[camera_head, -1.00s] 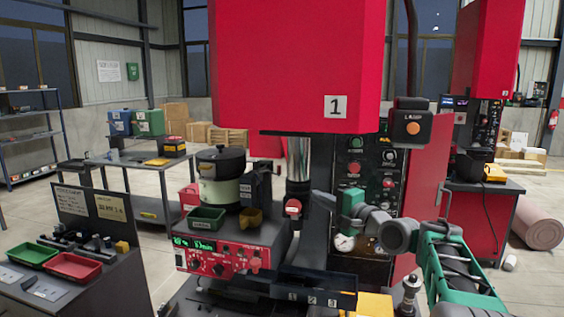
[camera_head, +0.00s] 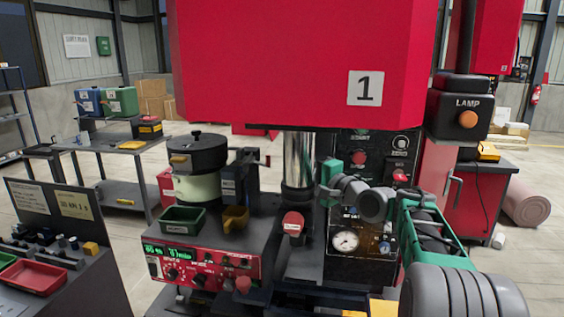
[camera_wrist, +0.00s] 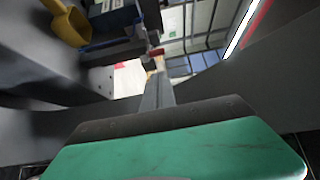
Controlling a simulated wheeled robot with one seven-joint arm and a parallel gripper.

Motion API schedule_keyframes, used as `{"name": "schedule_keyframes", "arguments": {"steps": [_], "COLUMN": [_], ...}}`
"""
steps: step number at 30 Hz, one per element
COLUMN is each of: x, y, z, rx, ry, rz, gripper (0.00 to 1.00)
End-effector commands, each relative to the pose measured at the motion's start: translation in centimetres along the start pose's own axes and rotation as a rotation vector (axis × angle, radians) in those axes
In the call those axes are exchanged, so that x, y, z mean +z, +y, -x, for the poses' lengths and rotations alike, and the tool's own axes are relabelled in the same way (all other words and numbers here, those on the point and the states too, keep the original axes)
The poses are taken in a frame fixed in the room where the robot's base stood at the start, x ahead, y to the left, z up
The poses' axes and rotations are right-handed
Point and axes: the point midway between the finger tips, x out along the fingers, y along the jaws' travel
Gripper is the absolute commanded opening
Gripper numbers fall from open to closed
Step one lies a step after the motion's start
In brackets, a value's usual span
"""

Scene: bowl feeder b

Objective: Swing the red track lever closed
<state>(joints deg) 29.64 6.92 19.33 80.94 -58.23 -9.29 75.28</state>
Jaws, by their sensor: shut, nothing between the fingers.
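The bowl feeder (camera_head: 196,187), a pale green pot with a dark bowl on top, stands on the machine bench left of the chrome column. A small lever with a reddish end (camera_head: 267,160) appears to stick out at its right side. In the wrist view a red piece (camera_wrist: 156,52) shows just past the fingertips; I take it for the lever. My gripper (camera_wrist: 158,80) is shut and empty, its grey fingers pointing toward the red piece. I cannot tell whether they touch. In the head view its green body is right of the column and its fingertips are hidden.
The chrome column (camera_head: 299,160) stands between bowl and arm, under the big red press head (camera_head: 300,65). A green bin (camera_head: 184,220) and a yellow scoop-like cup (camera_head: 235,219) sit in front of the bowl. A lamp box (camera_head: 461,108) hangs at right.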

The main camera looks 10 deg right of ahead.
Motion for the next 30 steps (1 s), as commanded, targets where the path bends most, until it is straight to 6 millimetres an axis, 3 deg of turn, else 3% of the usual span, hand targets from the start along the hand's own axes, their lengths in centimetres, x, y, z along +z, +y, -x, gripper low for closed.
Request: {"name": "schedule_keyframes", "arguments": {"steps": [15, 20, 30], "x": [0.0, -0.1, -0.1], "y": [-0.3, -0.2, -0.1], "z": [-8.7, -9.7, -9.7], "rx": [0.0, -0.001, -0.001], "ry": [0.0, 0.001, 0.001], "rz": [0.001, 0.001, 0.001], "gripper": [0.0, 0.0, 0.0]}}
